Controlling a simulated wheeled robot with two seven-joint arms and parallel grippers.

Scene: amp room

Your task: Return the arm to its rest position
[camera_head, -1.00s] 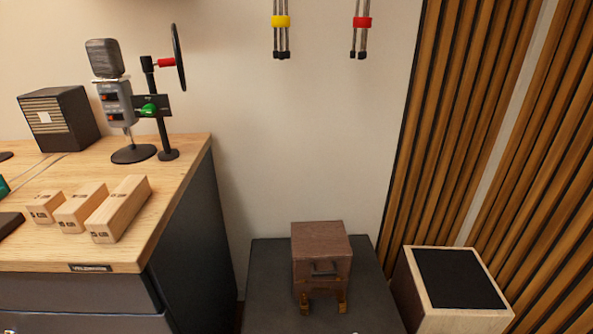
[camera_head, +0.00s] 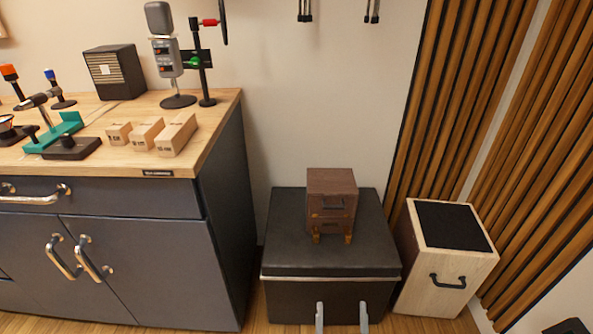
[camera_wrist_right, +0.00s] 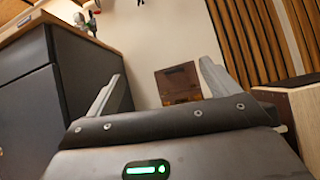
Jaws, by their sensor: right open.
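My right gripper (camera_head: 341,317) shows only as two pale fingertips at the bottom edge of the head view, in front of the black box. The fingers stand apart with nothing between them. In the right wrist view the same gripper (camera_wrist_right: 160,85) is open and empty, its two fingers spread wide. A small brown drawer cabinet (camera_wrist_right: 178,82) appears beyond the fingers, apart from them. My left gripper is not in view in either picture.
The brown cabinet (camera_head: 331,185) stands on a black box (camera_head: 290,240). A wooden speaker-like box (camera_head: 440,265) is to its right. The workbench (camera_head: 225,115) at left holds wooden blocks (camera_head: 147,132), a microphone (camera_head: 166,50) and tools.

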